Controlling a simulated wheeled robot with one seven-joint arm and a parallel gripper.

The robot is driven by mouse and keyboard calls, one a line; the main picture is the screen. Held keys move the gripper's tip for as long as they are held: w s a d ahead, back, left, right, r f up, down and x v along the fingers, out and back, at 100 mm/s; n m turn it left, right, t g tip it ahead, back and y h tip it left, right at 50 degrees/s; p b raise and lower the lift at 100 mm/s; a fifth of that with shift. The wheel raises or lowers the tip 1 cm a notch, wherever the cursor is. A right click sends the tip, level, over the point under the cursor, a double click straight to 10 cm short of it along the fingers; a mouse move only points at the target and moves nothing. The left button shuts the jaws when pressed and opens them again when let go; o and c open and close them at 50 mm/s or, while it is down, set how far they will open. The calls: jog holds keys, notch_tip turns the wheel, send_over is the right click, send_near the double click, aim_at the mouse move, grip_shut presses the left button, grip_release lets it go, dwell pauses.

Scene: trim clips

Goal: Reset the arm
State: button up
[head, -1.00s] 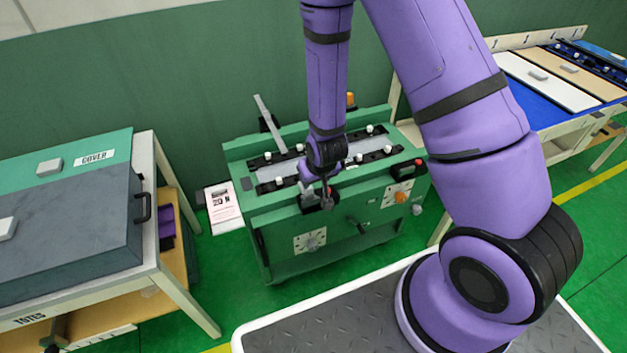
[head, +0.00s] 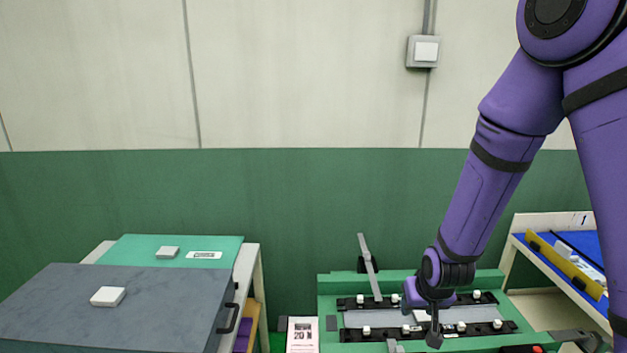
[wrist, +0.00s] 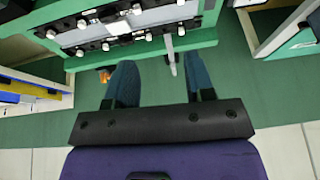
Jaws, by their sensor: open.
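My purple arm enters at the right of the head view and reaches down to the green machine (head: 330,290). My gripper (head: 433,338) hangs over the front of the machine's bed, pointing down. In the wrist view my gripper (wrist: 159,60) shows two dark blue-green fingers spread apart with nothing between them. The machine's bed in the wrist view (wrist: 125,30) lies beyond the fingertips, with black rails and white knobs. In the head view the wrist hides part of the rails.
A grey lidded box (head: 130,305) and a green cover (head: 135,250) lie on a bench at left. A grey lever (head: 370,268) stands up behind the machine. A table with a blue surface (head: 545,250) is at right. A wall switch (head: 426,50) is high above.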

jog(key=s+d+v, duration=0.1)
jog(key=d+v, duration=0.1)
jog(key=v, duration=1.3)
jog(key=s+d+f+v, duration=0.1)
jog(key=d+v, duration=0.1)
jog(key=v, duration=1.3)
jog(key=s+d+r, duration=0.1)
jog(key=s+r, duration=0.4)
jog(key=s, duration=0.5)
jog(key=shift+d+t, duration=0.25)
jog(key=shift+t, duration=0.05)
